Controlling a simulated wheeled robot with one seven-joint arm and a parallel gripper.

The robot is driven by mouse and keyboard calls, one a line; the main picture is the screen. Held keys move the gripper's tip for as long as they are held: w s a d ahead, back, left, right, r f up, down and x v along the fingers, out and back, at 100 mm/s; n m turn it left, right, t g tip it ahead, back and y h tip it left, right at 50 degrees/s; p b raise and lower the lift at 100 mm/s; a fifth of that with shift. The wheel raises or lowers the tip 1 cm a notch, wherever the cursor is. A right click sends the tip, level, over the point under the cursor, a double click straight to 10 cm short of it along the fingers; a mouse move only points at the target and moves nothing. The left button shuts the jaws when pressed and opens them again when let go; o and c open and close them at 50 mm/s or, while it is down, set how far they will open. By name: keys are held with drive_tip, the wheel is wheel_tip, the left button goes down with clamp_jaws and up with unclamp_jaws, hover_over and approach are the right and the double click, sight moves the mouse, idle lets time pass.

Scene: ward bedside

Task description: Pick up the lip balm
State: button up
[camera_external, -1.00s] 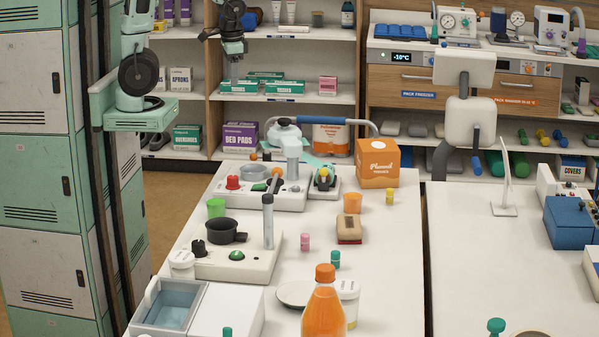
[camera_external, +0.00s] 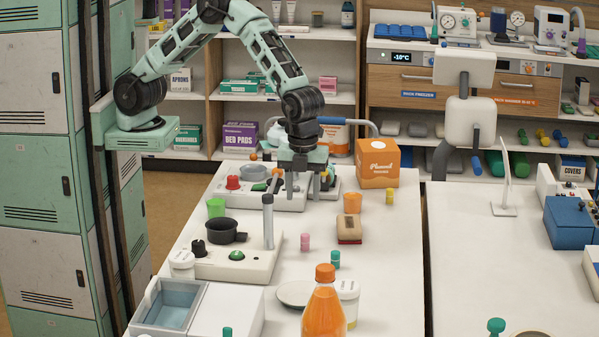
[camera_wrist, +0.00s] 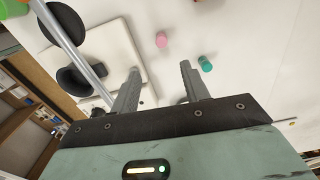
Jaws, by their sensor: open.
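Several small cylinders stand on the white table, and I cannot tell for sure which is the lip balm. A pink one (camera_external: 305,242) stands right of the white hotplate unit and shows in the wrist view (camera_wrist: 161,40). A teal one (camera_external: 335,259) stands nearer the camera and also shows in the wrist view (camera_wrist: 205,63). A yellow one (camera_external: 390,196) stands at the right, below the orange box. My gripper (camera_external: 303,190) points down above the table, beyond the pink cylinder. In the wrist view its fingers (camera_wrist: 160,70) are apart with nothing between them.
A metal post (camera_external: 268,222) rises from the hotplate unit, left of the pink cylinder. A brush-like block (camera_external: 349,228) and an orange cup (camera_external: 352,202) stand to the right. An orange bottle (camera_external: 324,305) stands in front. The table's right side is mostly clear.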

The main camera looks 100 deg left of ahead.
sight(305, 235)
wheel_tip(305, 235, down, 8)
drive_tip(key=shift+p, duration=0.95)
drive_tip(key=shift+w+a+f+p, duration=0.15)
drive_tip(key=shift+f+p, duration=0.5)
drive_tip(key=shift+f, duration=0.7)
drive_tip(key=shift+w+a+f+p, duration=0.1)
drive_tip(key=shift+f+p, duration=0.55)
drive_tip(key=shift+f, duration=0.7)
clamp_jaws()
